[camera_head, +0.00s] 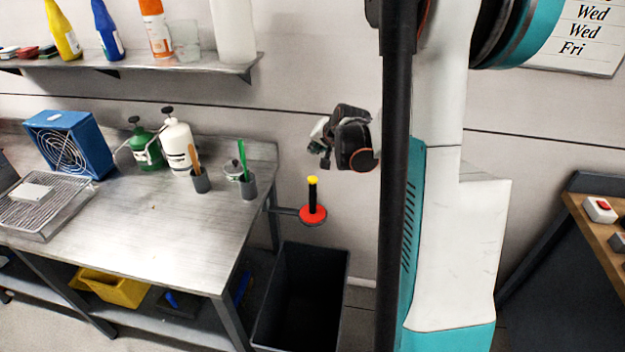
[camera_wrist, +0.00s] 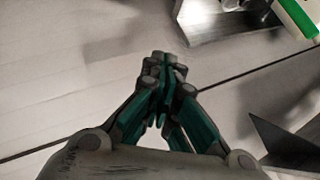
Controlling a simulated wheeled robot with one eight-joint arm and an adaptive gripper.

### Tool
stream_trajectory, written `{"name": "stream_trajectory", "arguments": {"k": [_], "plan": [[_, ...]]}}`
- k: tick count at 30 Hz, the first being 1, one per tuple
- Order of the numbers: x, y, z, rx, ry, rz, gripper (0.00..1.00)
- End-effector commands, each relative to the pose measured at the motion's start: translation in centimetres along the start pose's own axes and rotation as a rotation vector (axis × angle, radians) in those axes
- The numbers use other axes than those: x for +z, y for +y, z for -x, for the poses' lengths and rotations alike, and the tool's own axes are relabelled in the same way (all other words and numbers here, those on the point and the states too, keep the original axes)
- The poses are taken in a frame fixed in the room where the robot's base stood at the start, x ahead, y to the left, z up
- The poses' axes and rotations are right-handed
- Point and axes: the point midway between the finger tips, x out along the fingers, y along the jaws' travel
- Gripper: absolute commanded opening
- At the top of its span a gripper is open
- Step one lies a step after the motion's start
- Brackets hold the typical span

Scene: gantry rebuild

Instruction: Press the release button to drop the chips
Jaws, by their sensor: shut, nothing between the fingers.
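A red disc (camera_head: 313,216) with a black post and a yellow top (camera_head: 313,180) sits on a bracket at the right end of the metal workbench. A white box with a red button (camera_head: 602,206) sits on the wooden top at the far right. I cannot tell which of these is the release button, and I cannot make out any chips. My gripper (camera_head: 321,143) is in front of the wall, above the post and apart from it in the picture. In the wrist view my gripper (camera_wrist: 160,62) has its fingers together with nothing between them.
A black bin (camera_head: 302,295) stands below the red disc. The workbench (camera_head: 130,215) holds a blue fan (camera_head: 68,143), green and white bottles and two cups. A wall shelf (camera_head: 150,62) with bottles is at upper left. A dark box (camera_head: 618,241) stands near the button box.

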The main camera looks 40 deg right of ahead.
Motion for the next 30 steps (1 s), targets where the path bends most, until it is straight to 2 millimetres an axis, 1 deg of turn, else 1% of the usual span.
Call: {"name": "stream_trajectory", "arguments": {"k": [18,23,30], "plan": [[3.8,3.8,-5.2,0.000,0.000,0.000,0.00],[4.2,4.2,-5.8,0.000,0.000,0.000,0.00],[4.2,4.2,-5.8,0.000,0.000,0.000,0.00]]}}
